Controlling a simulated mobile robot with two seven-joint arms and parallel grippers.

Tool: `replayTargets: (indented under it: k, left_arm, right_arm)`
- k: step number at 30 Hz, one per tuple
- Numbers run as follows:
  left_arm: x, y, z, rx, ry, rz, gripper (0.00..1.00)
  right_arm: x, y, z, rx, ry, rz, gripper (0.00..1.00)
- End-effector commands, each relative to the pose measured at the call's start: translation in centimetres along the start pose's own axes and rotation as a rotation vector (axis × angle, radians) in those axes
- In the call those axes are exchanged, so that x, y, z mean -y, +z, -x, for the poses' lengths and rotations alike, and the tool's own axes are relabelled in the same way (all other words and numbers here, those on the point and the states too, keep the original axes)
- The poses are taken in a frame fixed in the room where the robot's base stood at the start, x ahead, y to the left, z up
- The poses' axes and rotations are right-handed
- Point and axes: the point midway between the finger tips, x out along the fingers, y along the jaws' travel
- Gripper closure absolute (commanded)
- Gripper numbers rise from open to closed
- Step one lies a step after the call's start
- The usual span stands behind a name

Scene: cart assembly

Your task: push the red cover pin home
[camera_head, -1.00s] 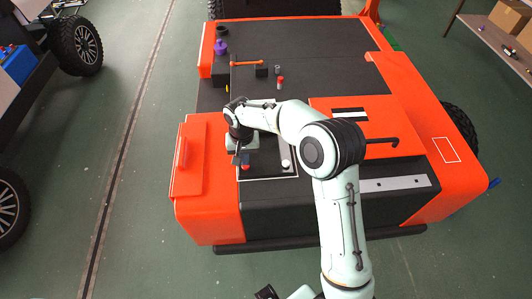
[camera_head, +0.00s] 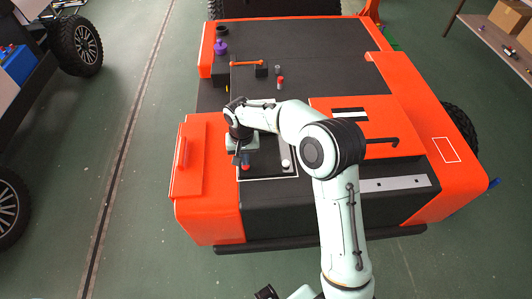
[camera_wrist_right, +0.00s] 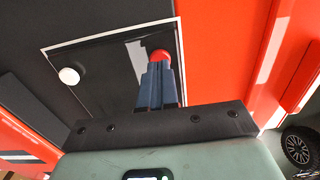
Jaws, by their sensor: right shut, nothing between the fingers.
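The red cover pin (camera_head: 246,167) is at the left side of a dark cover panel (camera_head: 268,173) with a pale border, on the cart. In the right wrist view the red pin (camera_wrist_right: 160,55) shows as a round head just beyond my fingertips. My right gripper (camera_head: 245,160) is shut and empty, with its blue-grey fingers pointing at the pin. In the wrist view the shut fingertips (camera_wrist_right: 158,66) overlap the pin's near edge; I cannot tell whether they touch it. The pin's shaft is hidden.
A white knob (camera_head: 286,163) stands at the panel's right side. An orange handle (camera_head: 182,153) rises on the cart's left fender. Farther back are a purple knob (camera_head: 221,47), an orange bar (camera_head: 247,63) and a small red-tipped pin (camera_head: 280,83). The black deck behind is mostly clear.

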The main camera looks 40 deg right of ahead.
Motion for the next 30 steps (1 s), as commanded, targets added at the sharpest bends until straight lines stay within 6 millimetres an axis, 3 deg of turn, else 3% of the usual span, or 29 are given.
replayTargets:
  k: [30]
  left_arm:
    - [0.5,0.3,-1.2,0.006,-0.002,0.002,0.57]
  right_arm:
    - [0.0,0.0,-2.1,0.001,0.001,0.000,1.00]
